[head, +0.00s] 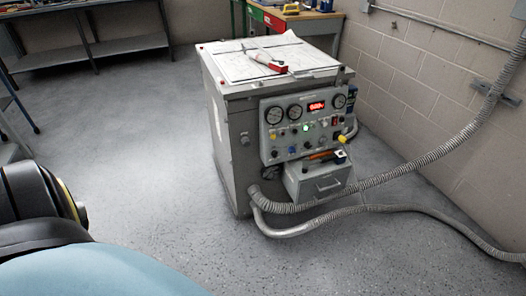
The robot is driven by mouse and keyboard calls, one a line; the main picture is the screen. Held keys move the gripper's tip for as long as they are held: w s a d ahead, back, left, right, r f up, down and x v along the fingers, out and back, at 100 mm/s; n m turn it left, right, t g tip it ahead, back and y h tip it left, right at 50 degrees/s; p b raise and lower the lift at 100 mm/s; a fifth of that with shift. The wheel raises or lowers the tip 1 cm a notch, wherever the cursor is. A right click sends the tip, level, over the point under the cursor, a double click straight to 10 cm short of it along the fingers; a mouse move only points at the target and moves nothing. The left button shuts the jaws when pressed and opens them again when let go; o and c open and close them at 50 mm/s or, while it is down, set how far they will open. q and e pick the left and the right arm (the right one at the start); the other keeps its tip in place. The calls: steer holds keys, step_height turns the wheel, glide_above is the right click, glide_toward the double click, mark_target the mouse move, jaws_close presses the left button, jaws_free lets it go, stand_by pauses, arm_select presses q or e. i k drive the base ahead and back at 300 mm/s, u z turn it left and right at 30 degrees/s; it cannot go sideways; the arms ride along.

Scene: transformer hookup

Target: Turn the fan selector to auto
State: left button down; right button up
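A grey transformer cabinet (234,165) stands on the floor right of centre. Its front control panel (286,138) has round dial gauges, a red lit display (316,106), a lit green indicator (307,127), and several small knobs and lamps. Neither gripper is in view.
Papers and a red-and-white tool (267,61) lie on the cabinet top. A drawer box (322,184) with tools on it juts out below the panel. Grey corrugated hoses (420,163) run from the cabinet's base to the right, near a block wall (420,75). The floor in front is clear.

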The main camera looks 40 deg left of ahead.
mark_target(275, 153)
steer(key=u, duration=1.6)
